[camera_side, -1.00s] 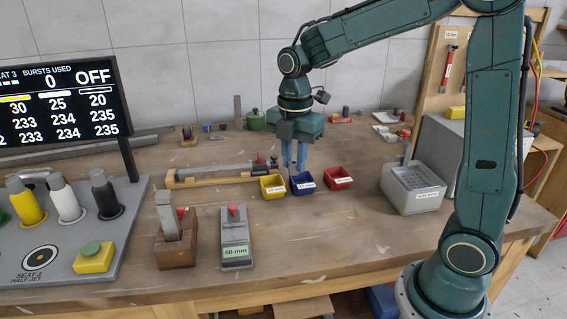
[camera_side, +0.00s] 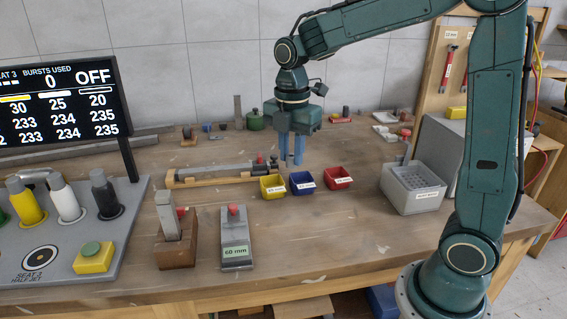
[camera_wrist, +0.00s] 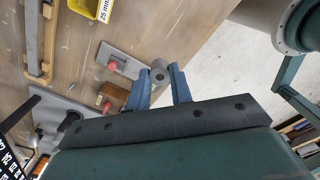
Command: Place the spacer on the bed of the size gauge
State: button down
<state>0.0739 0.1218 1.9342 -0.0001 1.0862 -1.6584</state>
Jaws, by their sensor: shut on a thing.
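The spacer (camera_wrist: 160,76), a grey cylinder with a round hole in its end face, sits between my fingertips in the wrist view. My gripper (camera_side: 291,160) is shut on it and holds it in the air above the rear of the bench. In the side view the blue fingers mostly hide the spacer. What looks like the size gauge (camera_side: 212,178) is a long wooden base with a grey metal bar and a red knob at its right end. It lies to the left of and below my gripper; it also shows at the left of the wrist view (camera_wrist: 47,45).
Yellow (camera_side: 272,186), blue (camera_side: 302,183) and red (camera_side: 338,177) labelled bins stand right of the gauge, below my gripper. A grey 60 mm block (camera_side: 235,240) and a brown block (camera_side: 176,245) stand in front. A grey box (camera_side: 412,190) is at right.

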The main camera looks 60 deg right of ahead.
jog(key=r, duration=0.1)
send_over(235, 236)
jog(key=shift+r, duration=0.2)
jog(key=shift+f, duration=0.1)
notch_tip(235, 236, down, 16)
jog(key=shift+r, duration=0.2)
dwell(0.4)
jog(key=shift+f, duration=0.1)
jog(key=shift+f, duration=2)
jog(key=shift+f, duration=0.15)
jog(key=c, duration=1.5)
grip_release()
